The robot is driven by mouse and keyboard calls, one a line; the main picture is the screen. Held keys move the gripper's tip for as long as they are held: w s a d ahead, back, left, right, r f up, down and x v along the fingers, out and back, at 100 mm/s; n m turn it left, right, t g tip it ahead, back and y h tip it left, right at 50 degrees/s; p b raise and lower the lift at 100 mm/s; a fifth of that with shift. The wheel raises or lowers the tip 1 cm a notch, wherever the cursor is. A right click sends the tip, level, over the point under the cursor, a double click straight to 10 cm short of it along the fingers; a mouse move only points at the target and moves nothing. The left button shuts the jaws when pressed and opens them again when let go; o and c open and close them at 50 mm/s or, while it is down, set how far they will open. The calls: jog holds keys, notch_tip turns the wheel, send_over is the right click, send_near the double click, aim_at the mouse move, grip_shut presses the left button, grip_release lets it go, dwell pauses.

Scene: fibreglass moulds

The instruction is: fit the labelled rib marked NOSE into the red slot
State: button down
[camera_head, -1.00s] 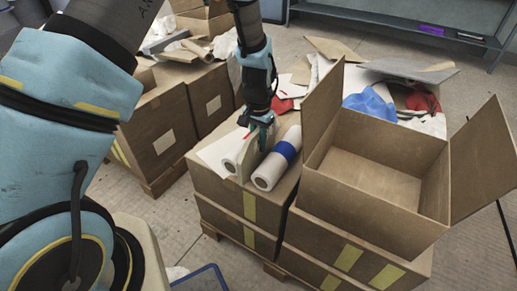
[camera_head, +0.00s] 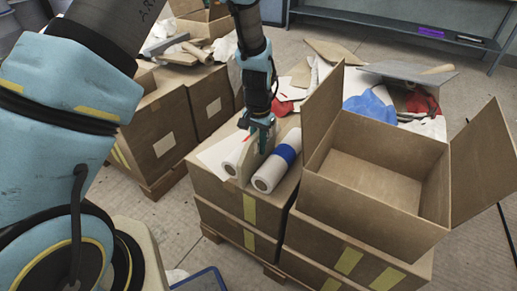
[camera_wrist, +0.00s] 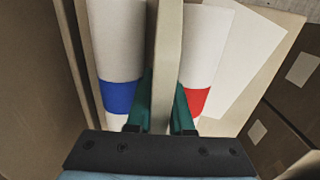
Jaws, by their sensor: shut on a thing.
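My gripper (camera_head: 262,134) points down over the cardboard boxes in the middle of the head view. Its green fingers are shut on a flat tan panel (camera_wrist: 166,50), which stands on edge between two white rolls. I take the panel for the rib, but no NOSE marking is readable. In the wrist view one finger is on each side of the panel. The blue-banded roll (camera_wrist: 116,45) lies on its left and the red-banded roll (camera_wrist: 203,45) on its right. I cannot make out a red slot in either view.
The rolls lie on a closed carton (camera_head: 225,188). An open, empty-looking carton (camera_head: 375,178) with raised flaps stands just to the right. A white sheet (camera_wrist: 250,65) lies beside the red-banded roll. Cluttered cartons stand behind, and grey floor (camera_head: 125,205) shows at the left.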

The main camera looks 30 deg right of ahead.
aim_at(258, 132)
notch_tip(258, 132, up, 10)
jog(key=w+a+f+n, duration=0.1)
jog(key=w+a+n, duration=0.2)
jog(key=w+a, duration=0.45)
jog(key=w+a+n, duration=0.3)
jog(key=w+a, duration=0.1)
jog(key=a, duration=0.7)
jog(key=a+n+p, duration=0.6)
jog(key=a+p, duration=0.6)
jog(key=a, duration=0.9)
jog(key=shift+s+a, duration=0.15)
jog(key=shift+s, duration=0.1)
